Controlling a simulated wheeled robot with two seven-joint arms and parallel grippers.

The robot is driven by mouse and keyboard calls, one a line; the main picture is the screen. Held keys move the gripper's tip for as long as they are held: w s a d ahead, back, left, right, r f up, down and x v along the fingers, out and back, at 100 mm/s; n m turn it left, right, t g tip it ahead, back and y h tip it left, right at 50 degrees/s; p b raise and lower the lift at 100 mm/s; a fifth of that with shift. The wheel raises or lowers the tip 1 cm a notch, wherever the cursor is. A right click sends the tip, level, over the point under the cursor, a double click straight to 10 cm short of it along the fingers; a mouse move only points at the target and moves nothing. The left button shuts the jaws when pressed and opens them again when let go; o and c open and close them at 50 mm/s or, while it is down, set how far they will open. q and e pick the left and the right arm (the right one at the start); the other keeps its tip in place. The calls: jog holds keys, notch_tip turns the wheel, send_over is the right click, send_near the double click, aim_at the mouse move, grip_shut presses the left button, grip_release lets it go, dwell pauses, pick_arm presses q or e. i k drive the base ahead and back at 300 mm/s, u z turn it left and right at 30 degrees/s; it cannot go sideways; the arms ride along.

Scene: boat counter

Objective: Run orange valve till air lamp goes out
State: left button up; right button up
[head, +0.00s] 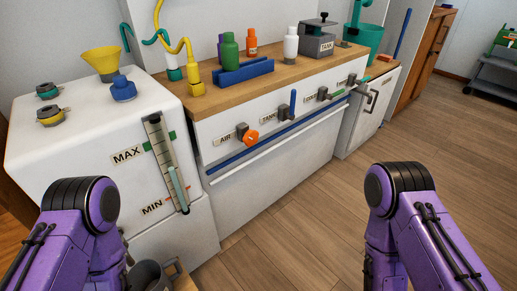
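The orange valve (251,137) is a round knob on the white counter front, beside the label AIR (225,138). I cannot make out an air lamp or whether one is lit. The purple links of my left arm (75,235) stand at the lower left and those of my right arm (415,230) at the lower right. Neither gripper shows in this view. Nothing of mine touches the orange valve.
A blue lever (292,104) by the TANK label and further valves sit along the same panel. A blue rail (265,143) and a white rail run below. The white tank (85,150) with a MAX/MIN gauge stands left. Bottles stand on the wooden countertop (285,73). Floor right is clear.

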aim_at(251, 137)
jog(key=k, duration=0.3)
jog(key=z, duration=1.45)
jog(key=i, duration=1.05)
jog(key=u, duration=2.6)
